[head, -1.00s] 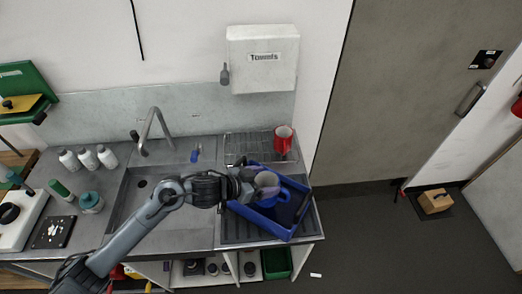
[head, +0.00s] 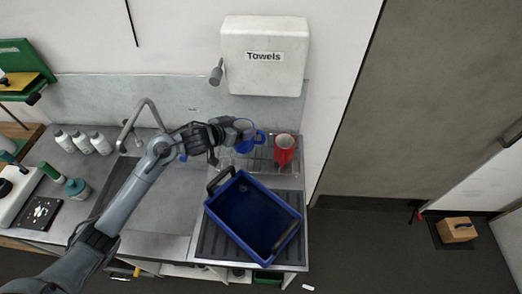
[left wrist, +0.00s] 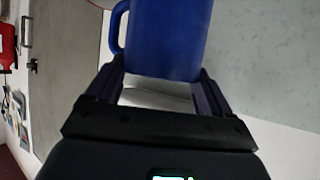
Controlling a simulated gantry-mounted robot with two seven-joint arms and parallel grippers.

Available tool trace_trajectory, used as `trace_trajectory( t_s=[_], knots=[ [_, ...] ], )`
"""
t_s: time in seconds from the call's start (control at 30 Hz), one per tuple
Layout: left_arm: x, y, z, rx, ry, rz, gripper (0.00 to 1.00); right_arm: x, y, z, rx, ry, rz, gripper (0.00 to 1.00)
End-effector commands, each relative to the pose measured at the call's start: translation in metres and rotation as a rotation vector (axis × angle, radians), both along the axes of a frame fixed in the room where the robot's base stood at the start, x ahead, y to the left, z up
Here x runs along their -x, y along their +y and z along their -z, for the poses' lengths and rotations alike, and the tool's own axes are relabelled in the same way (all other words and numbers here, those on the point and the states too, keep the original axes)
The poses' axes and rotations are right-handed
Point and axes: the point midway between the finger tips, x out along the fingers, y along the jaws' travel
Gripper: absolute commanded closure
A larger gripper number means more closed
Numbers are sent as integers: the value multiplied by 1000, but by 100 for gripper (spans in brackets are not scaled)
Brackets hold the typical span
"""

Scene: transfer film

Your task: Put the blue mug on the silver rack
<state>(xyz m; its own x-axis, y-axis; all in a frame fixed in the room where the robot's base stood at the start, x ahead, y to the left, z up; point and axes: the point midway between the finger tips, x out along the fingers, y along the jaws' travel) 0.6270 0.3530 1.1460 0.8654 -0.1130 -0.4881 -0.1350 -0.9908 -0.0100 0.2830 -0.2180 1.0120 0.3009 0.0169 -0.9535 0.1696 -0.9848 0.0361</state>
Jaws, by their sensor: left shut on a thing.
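The blue mug (head: 246,137) is held in my left gripper (head: 232,134), over the silver rack (head: 262,157) at the back of the counter. In the left wrist view the mug (left wrist: 167,38) fills the space between the two fingers of the gripper (left wrist: 155,85), with its handle on the left. The mug appears to be above the rack's left part; whether it touches the wires is hidden. The right gripper is not in view.
A red mug (head: 284,149) stands on the rack's right part, close beside the blue mug. An empty blue crate (head: 211,208) sits in front of the rack. A towel dispenser (head: 264,80) hangs on the wall behind, and a faucet (head: 128,130) stands left.

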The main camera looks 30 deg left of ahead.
Motion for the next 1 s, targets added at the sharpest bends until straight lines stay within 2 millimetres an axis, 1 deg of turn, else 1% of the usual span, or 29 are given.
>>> trace_trajectory(
  t_s=[0.03,0.1,0.23,0.3,0.53,0.6,0.83,1.0],
  knots=[
    [-6,12,2,2,-5,-19,94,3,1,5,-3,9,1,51],
    [-11,24,4,6,-8,-37,94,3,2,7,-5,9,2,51],
    [-16,38,11,8,-9,-59,94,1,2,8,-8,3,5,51],
    [-16,41,21,10,-6,-63,94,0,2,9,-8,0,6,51],
    [-17,42,56,10,-7,-66,94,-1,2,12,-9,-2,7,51],
    [-17,43,63,10,-8,-67,94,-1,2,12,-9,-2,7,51],
    [-17,43,75,10,-9,-67,94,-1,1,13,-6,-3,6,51],
    [-17,42,95,10,-7,-66,94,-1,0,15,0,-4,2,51]
  ],
)
